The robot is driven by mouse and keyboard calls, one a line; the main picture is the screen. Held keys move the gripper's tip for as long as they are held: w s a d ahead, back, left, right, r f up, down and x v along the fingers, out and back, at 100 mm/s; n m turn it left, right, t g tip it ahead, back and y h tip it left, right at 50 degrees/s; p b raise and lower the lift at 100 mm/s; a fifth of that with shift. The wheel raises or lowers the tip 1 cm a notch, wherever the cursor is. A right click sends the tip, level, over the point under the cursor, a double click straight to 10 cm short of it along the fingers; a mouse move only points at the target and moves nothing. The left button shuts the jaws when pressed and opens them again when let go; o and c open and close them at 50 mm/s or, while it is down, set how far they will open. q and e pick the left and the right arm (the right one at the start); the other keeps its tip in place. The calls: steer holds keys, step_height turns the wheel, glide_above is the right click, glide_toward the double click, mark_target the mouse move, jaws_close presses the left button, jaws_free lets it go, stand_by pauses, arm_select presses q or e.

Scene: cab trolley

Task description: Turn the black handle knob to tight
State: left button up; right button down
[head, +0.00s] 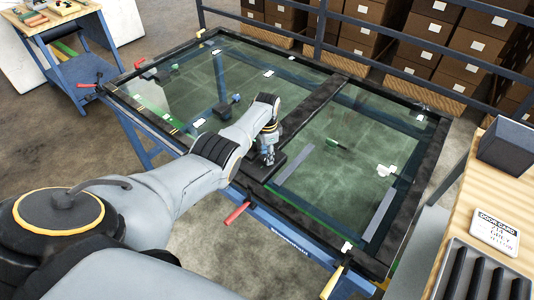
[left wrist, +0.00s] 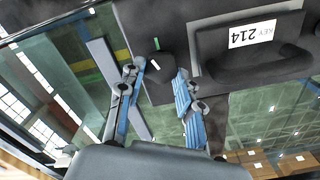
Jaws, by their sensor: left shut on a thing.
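My left gripper (head: 267,158) reaches down to the middle bar of the dark-framed glass panel (head: 340,170). In the left wrist view, my left gripper (left wrist: 160,80) has its two blue-grey fingers on either side of a small black knob (left wrist: 157,68), shut on it. A white mark shows on the knob and a green mark shows just beyond it on the black base. Beside the knob is a black handle (left wrist: 270,64) with a white label reading "KEY 214", upside down in this view. In the head view my gripper mostly hides the knob. My right gripper is not in view.
Red-handled clamps (head: 237,213) and a yellow-handled clamp (head: 332,282) stick out from the frame's edge. A wooden bench with a "DOOR CARD" sign (head: 495,231) stands at the right. A blue trolley (head: 80,75) is at the upper left. Boxes stand behind a railing.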

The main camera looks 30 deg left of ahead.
arm_select(q)
steer(key=shift+s+d+f+m, duration=0.1)
steer(key=shift+m, duration=1)
steer(key=shift+s+m, duration=0.1)
steer(key=shift+m, duration=1)
steer(key=o, duration=1.2)
steer(key=shift+c, duration=0.2)
steer(key=shift+w, duration=0.1)
steer(key=shift+w+r, duration=0.1)
steer(key=shift+r, duration=0.6)
step_height(320, 180, up, 11)
steer(key=shift+f, duration=0.15)
